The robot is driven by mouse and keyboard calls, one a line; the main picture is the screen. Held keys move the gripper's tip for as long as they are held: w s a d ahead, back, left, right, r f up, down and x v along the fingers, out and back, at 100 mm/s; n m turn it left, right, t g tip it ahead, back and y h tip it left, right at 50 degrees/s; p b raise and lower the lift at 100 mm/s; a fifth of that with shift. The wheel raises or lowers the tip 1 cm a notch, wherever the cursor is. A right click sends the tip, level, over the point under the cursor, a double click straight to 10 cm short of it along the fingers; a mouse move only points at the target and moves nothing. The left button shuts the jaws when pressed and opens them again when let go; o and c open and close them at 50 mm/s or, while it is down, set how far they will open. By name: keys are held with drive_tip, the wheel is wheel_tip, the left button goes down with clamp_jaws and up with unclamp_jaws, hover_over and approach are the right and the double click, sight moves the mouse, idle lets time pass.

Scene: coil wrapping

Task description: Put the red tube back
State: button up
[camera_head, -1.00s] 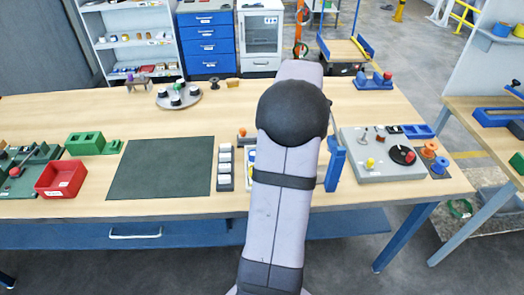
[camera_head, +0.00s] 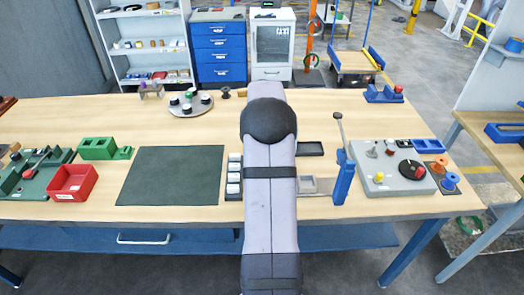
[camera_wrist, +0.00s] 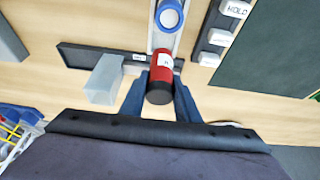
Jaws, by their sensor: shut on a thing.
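The red tube (camera_wrist: 156,70) shows in the wrist view, with a pale label on its side and a dark round end facing the camera. My gripper (camera_wrist: 160,84) is shut on it, with a blue finger on each side. A blue ring-shaped part (camera_wrist: 170,16) with a pale centre sits on a light strip just beyond the tube. I cannot tell whether the tube touches the strip or the dark rail (camera_wrist: 72,56) behind it. In the head view my arm hides the gripper and the tube.
A pale grey block (camera_wrist: 105,80) stands left of the tube. Labelled keys (camera_wrist: 217,36) and a dark mat (camera_head: 172,175) lie nearby. In the head view, a blue upright with a lever (camera_head: 344,178) and a grey board (camera_head: 393,180) stand right of my arm. A red bin (camera_head: 72,183) is at left.

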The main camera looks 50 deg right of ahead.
drive_tip(key=shift+f+p, duration=0.9)
drive_tip(key=shift+f, duration=2.05)
drive_tip(key=shift+f, duration=0.2)
drive_tip(key=o, duration=1.1)
drive_tip(key=shift+c, duration=0.2)
drive_tip(key=shift+r, duration=0.1)
drive_tip(key=b+v, duration=0.3)
drive_tip(key=v, duration=0.9)
drive_tip(key=shift+r, duration=0.1)
